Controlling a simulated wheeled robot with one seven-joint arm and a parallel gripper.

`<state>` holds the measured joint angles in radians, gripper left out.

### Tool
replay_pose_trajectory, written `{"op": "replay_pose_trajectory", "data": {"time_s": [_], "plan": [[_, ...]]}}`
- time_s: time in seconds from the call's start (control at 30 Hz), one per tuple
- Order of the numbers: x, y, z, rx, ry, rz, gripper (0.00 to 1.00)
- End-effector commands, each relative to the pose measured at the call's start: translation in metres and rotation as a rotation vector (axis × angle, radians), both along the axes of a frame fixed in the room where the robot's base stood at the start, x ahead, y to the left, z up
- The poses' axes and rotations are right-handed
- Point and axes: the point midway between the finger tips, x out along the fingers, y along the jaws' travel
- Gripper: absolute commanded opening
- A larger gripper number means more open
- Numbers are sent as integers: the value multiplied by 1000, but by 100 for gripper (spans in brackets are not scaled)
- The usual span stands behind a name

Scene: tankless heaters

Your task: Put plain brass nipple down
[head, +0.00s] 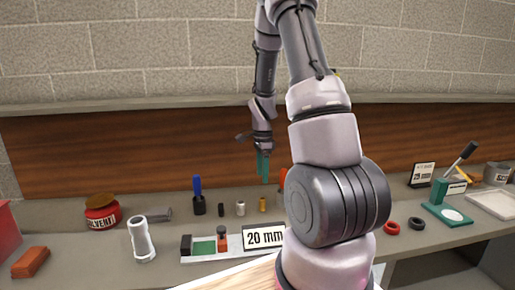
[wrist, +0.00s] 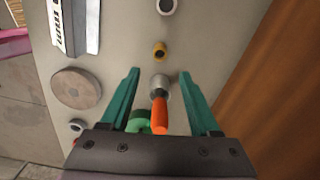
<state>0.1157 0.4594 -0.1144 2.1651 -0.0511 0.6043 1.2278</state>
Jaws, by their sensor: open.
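The plain brass nipple (head: 262,204) is a small yellow-brass cylinder standing upright on the grey counter, in a row of small parts. It also shows in the wrist view (wrist: 159,49) as a brass ring with a dark bore, beyond my fingertips. My gripper (head: 263,168) hangs above the counter, pointing down, over the nipple's area. Its teal fingers (wrist: 160,82) are spread wide and touch nothing that I can see. A grey cup with an orange-handled tool (wrist: 159,115) shows between the fingers, below them. A green piece (wrist: 138,122) is partly hidden by the gripper body.
A pale fitting (head: 240,208) and a dark one (head: 221,210) stand left of the nipple. A 20 mm sign (head: 264,238) and a green-padded tray (head: 204,248) are in front. A round disc (wrist: 76,88) lies nearby. The wooden backboard (head: 110,150) closes the rear.

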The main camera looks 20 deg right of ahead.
Motion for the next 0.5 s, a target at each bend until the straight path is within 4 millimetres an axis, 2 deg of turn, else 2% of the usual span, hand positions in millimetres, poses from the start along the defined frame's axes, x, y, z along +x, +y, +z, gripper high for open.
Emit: {"op": "replay_pose_trajectory", "data": {"time_s": [0.07,0.17,0.37,0.5], "plan": [[0,2,7,1,-10,15,63],[0,8,28,5,-41,66,63],[-13,34,102,9,-153,271,63],[-32,53,151,-1,-236,434,63]]}}
